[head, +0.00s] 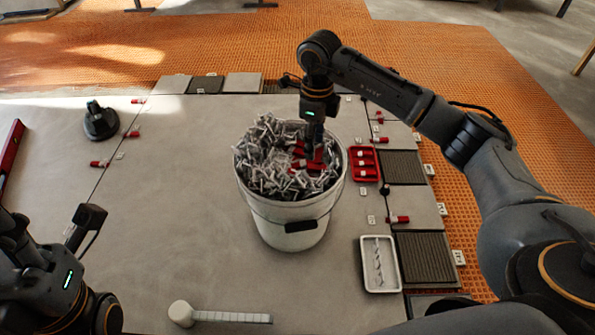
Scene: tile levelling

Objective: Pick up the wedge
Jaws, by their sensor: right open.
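A white bucket (290,232) stands on the grey tiles, filled with tangled pale clips (262,160). Several red wedges (310,164) lie among the clips, right of the bucket's middle. My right gripper (313,135) points down into the bucket from above, close over these wedges. It is open; its fingertips are small and partly lost against the contents, so I cannot tell whether they touch a wedge. Other red wedges lie on the floor, one at left (99,164) and one at right (398,219). My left gripper (86,228) is at the lower left, away from the bucket; its fingers are unclear.
A red tray (376,164) and a white tray (365,284) holding clips lie right of the bucket. A mallet (225,317) lies in front. A black suction cup (99,122) and a red level (11,145) are at left. Tiles between the bucket and suction cup are mostly clear.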

